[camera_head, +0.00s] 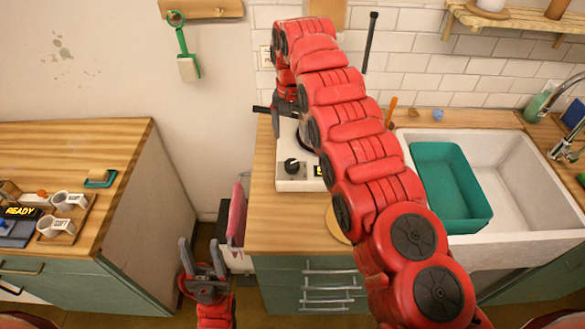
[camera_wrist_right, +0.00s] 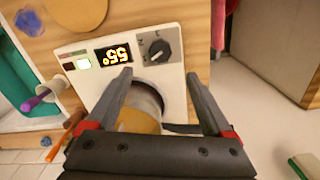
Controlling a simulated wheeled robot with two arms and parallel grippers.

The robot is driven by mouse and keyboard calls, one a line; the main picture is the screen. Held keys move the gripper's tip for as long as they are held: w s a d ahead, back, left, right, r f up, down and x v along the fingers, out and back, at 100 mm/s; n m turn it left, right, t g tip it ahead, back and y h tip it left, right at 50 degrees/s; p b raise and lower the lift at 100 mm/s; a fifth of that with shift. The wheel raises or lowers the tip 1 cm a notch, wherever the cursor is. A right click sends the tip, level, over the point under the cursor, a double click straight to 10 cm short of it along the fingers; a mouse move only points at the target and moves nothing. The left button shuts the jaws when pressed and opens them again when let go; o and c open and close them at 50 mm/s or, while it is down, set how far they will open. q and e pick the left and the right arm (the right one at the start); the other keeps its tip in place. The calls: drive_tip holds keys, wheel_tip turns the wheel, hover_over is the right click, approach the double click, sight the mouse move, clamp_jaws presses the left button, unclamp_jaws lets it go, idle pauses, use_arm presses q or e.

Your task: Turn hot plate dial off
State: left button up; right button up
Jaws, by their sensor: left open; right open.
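The hot plate (camera_head: 288,184) is a white unit on the wooden counter, partly hidden by my right arm. Its black dial (camera_head: 291,166) has a pale pointer mark; the dial also shows in the right wrist view (camera_wrist_right: 157,50), beside a lit display (camera_wrist_right: 113,54) that shows 55° upside down. A vessel with amber contents (camera_wrist_right: 138,118) is on the plate, partly hidden by my gripper. My right gripper (camera_wrist_right: 160,76) is open, its fingers apart over the hot plate, with the dial beyond the fingertips. My left gripper (camera_head: 203,258) is open and empty, low in front of the counter gap.
A green basin (camera_head: 450,185) sits in the white sink (camera_head: 525,205) at right. The left counter (camera_head: 85,150) holds labelled cups (camera_head: 68,201) and a READY display (camera_head: 20,212). A pink cloth (camera_head: 237,215) hangs at the middle counter's left edge.

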sight(292, 163)
wheel_tip(292, 163, down, 9)
drive_tip(key=shift+s+a+f+p, duration=0.1)
drive_tip(key=shift+s+p, duration=0.05)
drive_tip(key=shift+p, duration=1.1)
drive_tip(key=shift+f, duration=0.5)
clamp_jaws()
